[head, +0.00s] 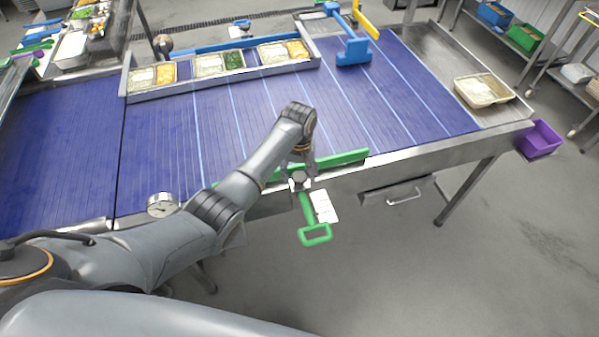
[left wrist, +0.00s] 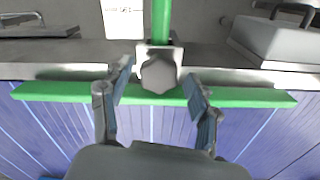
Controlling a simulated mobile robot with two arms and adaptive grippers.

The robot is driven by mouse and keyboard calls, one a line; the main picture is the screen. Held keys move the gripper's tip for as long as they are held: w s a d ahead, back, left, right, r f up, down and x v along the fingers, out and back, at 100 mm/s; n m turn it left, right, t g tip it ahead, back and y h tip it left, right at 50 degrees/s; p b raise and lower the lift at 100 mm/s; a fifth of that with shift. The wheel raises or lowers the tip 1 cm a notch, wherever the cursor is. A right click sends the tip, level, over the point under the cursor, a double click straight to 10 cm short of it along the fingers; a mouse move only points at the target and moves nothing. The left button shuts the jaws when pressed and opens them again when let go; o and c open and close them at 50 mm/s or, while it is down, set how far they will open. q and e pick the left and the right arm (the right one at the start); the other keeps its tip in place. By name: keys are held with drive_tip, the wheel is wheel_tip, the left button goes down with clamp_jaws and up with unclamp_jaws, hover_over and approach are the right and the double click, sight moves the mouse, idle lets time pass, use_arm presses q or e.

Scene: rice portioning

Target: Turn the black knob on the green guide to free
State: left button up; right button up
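The green guide (head: 345,159) lies along the near edge of the conveyor, with a green stem and loop handle (head: 315,235) projecting towards me. Its black knob (head: 299,178) sits on a metal block at the edge. In the left wrist view, the knob (left wrist: 158,74) looks dark grey and faceted, with the green bar (left wrist: 65,92) running behind it. My left gripper (head: 301,172) is right over the knob. In the left wrist view, its fingers stand open on either side of the knob, with gaps visible. My right gripper is out of view.
A white card (head: 323,206) hangs beside the green stem. A round gauge (head: 162,205) is on the near edge at left. Filled trays (head: 219,65) stand in a rack across the belt. A blue fixture (head: 353,50) stands farther back. The blue belt (head: 400,110) is clear at right.

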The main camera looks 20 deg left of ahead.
sight(300, 176)
use_arm(q)
drive_tip(key=shift+w+r, duration=0.1)
drive_tip(key=shift+r, duration=0.05)
drive_tip(key=shift+w+r, duration=0.1)
drive_tip(key=shift+r, duration=0.4)
wheel_tip(300, 176, up, 11)
idle(0.4)
